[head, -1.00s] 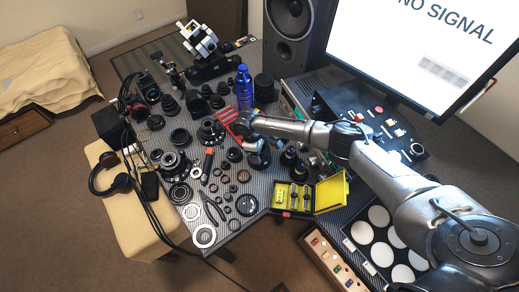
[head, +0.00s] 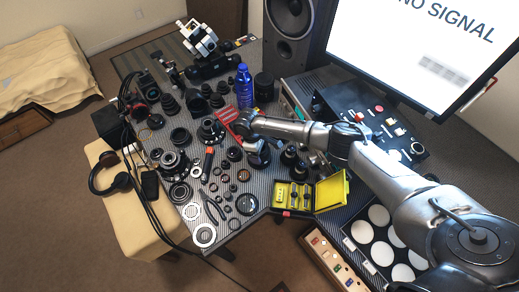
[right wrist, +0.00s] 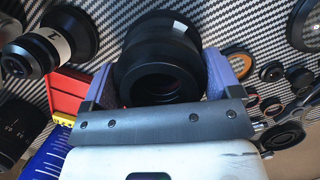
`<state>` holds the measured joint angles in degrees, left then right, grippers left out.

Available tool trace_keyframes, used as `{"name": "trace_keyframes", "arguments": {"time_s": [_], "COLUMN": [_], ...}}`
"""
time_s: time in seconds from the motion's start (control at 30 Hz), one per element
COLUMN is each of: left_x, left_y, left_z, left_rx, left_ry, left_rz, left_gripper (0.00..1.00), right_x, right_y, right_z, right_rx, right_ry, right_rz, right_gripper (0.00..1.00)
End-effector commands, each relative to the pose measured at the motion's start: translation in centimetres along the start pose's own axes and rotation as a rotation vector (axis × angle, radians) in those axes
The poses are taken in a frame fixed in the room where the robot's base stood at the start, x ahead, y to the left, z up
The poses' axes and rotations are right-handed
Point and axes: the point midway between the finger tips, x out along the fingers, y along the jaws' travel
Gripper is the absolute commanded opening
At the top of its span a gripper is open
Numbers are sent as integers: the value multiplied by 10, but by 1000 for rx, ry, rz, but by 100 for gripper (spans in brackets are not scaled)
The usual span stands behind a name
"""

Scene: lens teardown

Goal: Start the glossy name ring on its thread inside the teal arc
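My right gripper (head: 259,160) is low over the middle of the bench in the head view, beside a red slotted rack. In the right wrist view its purple-padded fingers (right wrist: 165,85) sit on both sides of a black ring-shaped part (right wrist: 160,62) with an open dark centre, and appear to press on it. A wider black barrel with a small white mark shows directly behind this part. I cannot read any name on it, so I cannot tell if it is the name ring. No teal arc can be made out. My left gripper is not in view.
The red rack (head: 228,116) and a blue bottle (head: 244,86) stand close to my right gripper. Many lens parts crowd the bench to the left. A yellow case (head: 330,193) lies open at the front. A lens marked Z (right wrist: 52,42) is near the fingers.

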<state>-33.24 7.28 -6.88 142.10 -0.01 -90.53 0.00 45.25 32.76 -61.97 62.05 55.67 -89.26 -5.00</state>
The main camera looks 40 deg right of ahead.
Motion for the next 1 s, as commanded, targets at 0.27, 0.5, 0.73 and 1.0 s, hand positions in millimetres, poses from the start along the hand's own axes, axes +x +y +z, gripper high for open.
{"name": "trace_keyframes", "arguments": {"time_s": [0.27,0.5,0.73,1.0], "left_x": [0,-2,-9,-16], "left_y": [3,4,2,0], "left_z": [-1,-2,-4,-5], "left_rx": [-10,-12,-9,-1], "left_ry": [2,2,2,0], "left_rz": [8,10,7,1], "left_gripper": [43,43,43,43], "right_x": [0,-8,-47,-99], "right_y": [0,0,0,0], "right_z": [0,0,0,0], "right_rx": [0,-1,-1,-1], "right_ry": [0,2,3,3], "right_rz": [0,0,0,1], "right_gripper": [100,100,100,100]}}
